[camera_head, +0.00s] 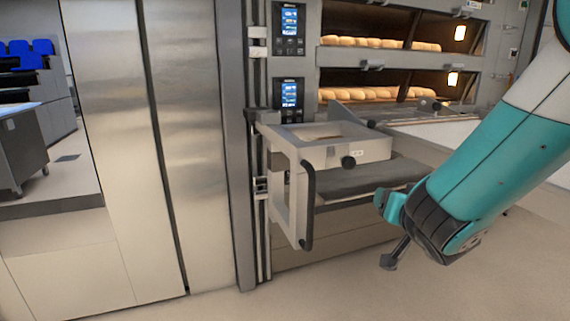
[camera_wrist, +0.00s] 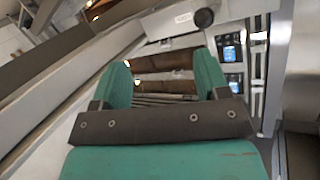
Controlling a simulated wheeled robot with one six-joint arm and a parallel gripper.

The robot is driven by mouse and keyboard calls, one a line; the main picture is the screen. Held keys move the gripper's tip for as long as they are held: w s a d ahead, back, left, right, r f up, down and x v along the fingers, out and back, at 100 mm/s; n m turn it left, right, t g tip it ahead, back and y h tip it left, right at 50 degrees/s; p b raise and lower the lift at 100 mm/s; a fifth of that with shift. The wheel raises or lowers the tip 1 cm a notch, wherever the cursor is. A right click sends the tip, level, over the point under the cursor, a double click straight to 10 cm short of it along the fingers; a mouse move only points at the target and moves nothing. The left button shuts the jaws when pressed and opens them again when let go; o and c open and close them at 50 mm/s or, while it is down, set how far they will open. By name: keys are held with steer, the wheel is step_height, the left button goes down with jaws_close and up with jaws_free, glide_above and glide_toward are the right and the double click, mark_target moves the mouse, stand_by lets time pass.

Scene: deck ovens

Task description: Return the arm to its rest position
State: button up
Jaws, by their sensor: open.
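My arm, teal and white, comes in from the right in the head view and bends down in front of the ovens. My gripper (camera_wrist: 165,82) shows in the wrist view as two teal fingers set well apart, with nothing between them. In the head view the wrist end of my arm hangs to the right of the pale loader frame (camera_head: 290,200), apart from its dark upright handle (camera_head: 307,205). The fingertips are not clear in the head view.
Deck ovens (camera_head: 390,60) with lit chambers hold rows of bread loaves (camera_head: 375,43). Two control panels (camera_head: 289,95) are at their left. A grey belt surface (camera_head: 375,180) juts out below. Tall steel doors (camera_head: 185,130) stand left. The floor (camera_head: 350,285) in front is clear.

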steer(key=s+a+r+n+g+y, duration=0.1)
steer(key=s+a+n+g+y, duration=0.15)
steer(key=s+g, duration=0.45)
steer(key=s+a+n+g+y, duration=0.1)
steer(key=s+a+n+g, duration=0.25)
steer(key=s, duration=0.85)
steer(key=s+a+r+n+g+y, duration=0.15)
steer(key=s+a+n+g, duration=0.25)
steer(key=s, duration=0.5)
step_height(320, 180, up, 12)
steer(key=s+p, duration=0.1)
steer(key=p, duration=1.1)
steer(key=shift+s+a+n+y+p, duration=0.2)
steer(key=shift+n+y+p, duration=0.1)
steer(key=shift+n+p, duration=0.1)
steer(key=shift+g, duration=0.25)
